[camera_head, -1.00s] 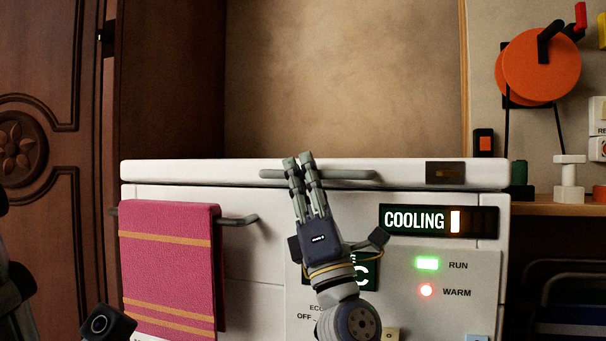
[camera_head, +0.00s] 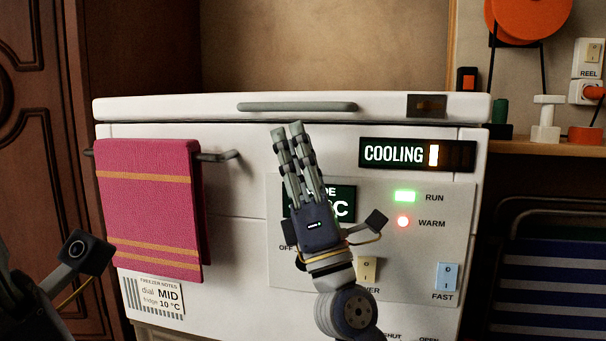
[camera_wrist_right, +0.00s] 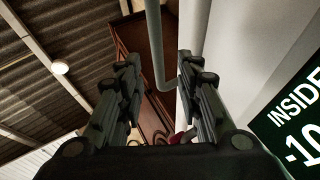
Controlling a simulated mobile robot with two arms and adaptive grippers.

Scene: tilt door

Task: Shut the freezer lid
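The freezer (camera_head: 232,180) is a white chest with a display reading COOLING (camera_head: 395,153). Its white lid (camera_head: 170,108) lies flat along the top, with a thin dark seam between lid and body. A grey bar handle (camera_head: 298,106) runs along the lid's front edge. My right gripper (camera_head: 287,128) points up in front of the freezer, its fingertips just below the handle in the picture and empty. In the right wrist view my right gripper (camera_wrist_right: 158,85) has its fingers apart, with the handle's bar (camera_wrist_right: 155,45) beyond them. My left wrist (camera_head: 78,250) shows at the lower left; its fingers cannot be made out.
A pink towel (camera_head: 150,205) hangs on a rail at the freezer's left front. A green RUN light (camera_head: 405,196) and a red WARM light (camera_head: 403,222) are lit. A shelf (camera_head: 550,147) with spools is at right, a striped folding chair (camera_head: 555,270) below it.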

